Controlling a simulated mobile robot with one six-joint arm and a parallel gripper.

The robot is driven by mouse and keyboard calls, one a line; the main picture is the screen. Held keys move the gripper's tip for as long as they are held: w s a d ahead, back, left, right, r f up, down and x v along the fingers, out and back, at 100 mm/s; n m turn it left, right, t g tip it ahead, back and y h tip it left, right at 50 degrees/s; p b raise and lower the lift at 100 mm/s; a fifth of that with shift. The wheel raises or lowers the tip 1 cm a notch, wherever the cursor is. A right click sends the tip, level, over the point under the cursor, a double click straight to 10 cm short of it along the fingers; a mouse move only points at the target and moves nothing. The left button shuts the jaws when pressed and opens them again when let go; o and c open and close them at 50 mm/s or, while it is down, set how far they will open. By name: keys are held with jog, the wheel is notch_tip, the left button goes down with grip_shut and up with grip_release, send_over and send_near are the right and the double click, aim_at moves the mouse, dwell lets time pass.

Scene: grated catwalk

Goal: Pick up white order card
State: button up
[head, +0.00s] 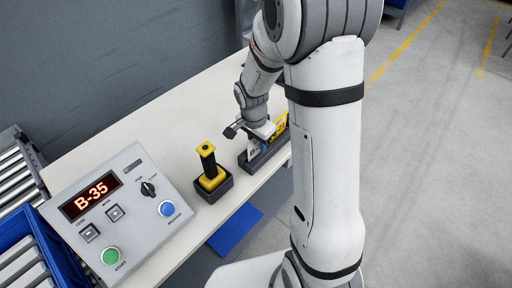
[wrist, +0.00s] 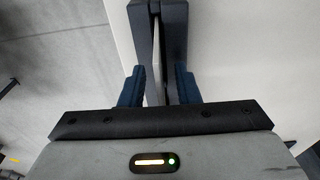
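The white order card (head: 254,152) stands upright in a dark slotted holder (head: 264,158) near the table's front edge, partly hidden by my gripper. In the wrist view the card shows as a thin pale edge (wrist: 156,55) rising from the dark holder (wrist: 142,30). My gripper (wrist: 160,86) has its two blue fingers apart, one on each side of the card edge, with gaps visible. In the head view my gripper (head: 250,131) is right above the holder, its fingertips hard to make out.
To the left are a yellow-and-black handled tool (head: 208,165) in a dark cradle and a control box (head: 118,208) reading B-35. A blue bin (head: 45,250) and rollers (head: 15,180) lie at far left. The table behind is clear.

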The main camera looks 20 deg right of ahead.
jog(key=shift+f+b, duration=0.25)
jog(key=shift+b, duration=0.15)
dwell(0.4)
grip_shut()
